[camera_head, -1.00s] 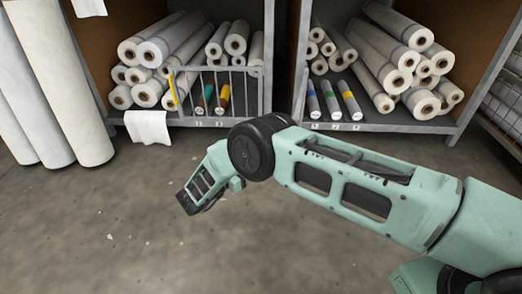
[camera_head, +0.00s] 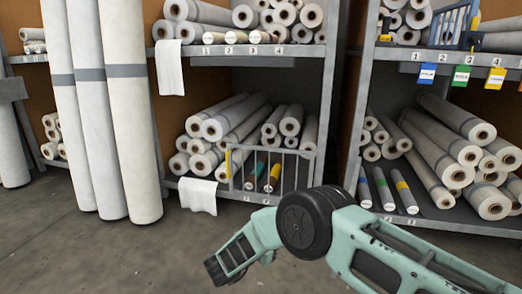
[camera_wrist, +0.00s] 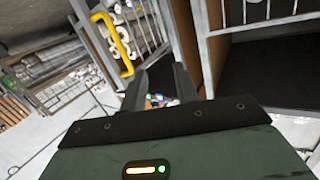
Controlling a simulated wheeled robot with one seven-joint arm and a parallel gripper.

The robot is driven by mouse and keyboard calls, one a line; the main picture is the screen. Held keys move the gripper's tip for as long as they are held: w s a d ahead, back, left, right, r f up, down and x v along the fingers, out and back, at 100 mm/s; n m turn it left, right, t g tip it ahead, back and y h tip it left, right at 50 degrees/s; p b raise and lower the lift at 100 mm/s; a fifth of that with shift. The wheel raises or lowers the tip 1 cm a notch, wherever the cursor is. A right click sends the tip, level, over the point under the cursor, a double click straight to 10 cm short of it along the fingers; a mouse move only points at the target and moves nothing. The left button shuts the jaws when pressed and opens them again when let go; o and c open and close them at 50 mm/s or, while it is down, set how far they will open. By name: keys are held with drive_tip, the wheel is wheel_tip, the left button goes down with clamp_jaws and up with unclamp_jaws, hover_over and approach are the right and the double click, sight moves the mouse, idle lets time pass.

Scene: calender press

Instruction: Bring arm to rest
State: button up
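My arm (camera_head: 350,235) reaches in from the lower right in the head view and bends at a dark round joint. Its far end, at the lower left of the arm, is in front of the shelves and above the floor; the fingers do not show clearly there. In the wrist view the two dark fingers of my gripper (camera_wrist: 162,88) stand apart. I see nothing held between them; small coloured shapes show behind the gap.
A wire gate (camera_head: 272,172) with a yellow handle (camera_head: 228,163) fronts the lower left shelf bay. The yellow handle (camera_wrist: 113,42) also shows in the wrist view. Shelves hold many white rolls. Tall rolls (camera_head: 128,120) stand at left. Grey floor (camera_head: 110,255) is clear at lower left.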

drive_tip(key=w+a+r+n+t+y, duration=0.2)
drive_tip(key=w+a+r+n+y, duration=0.15)
drive_tip(key=a+r+y, duration=0.35)
drive_tip(key=s+a+r+n+g+y+p, duration=0.1)
drive_tip(key=s+a+r+n+y, duration=0.3)
drive_tip(key=r, duration=0.3)
drive_tip(key=s+a+r+n+g+y+p, duration=0.1)
drive_tip(key=s+a+r+y, duration=0.15)
drive_tip(key=r+y, duration=0.35)
drive_tip(key=s+r+n+g+y+p, duration=0.15)
drive_tip(key=s+r+n+g, duration=0.4)
drive_tip(key=s, duration=0.75)
drive_tip(key=s+d+n+g+h+p, duration=0.1)
drive_tip(key=s+d+n+g+h, duration=0.4)
drive_tip(key=s+d, duration=1.85)
wheel_tip(320, 180, up, 39)
drive_tip(key=s+a+m+g+p, duration=0.1)
drive_tip(key=p, duration=3.7)
drive_tip(key=shift+a+h, duration=0.2)
drive_tip(key=shift+h, duration=0.25)
drive_tip(key=shift+a+f, duration=0.1)
drive_tip(key=shift+f, duration=0.05)
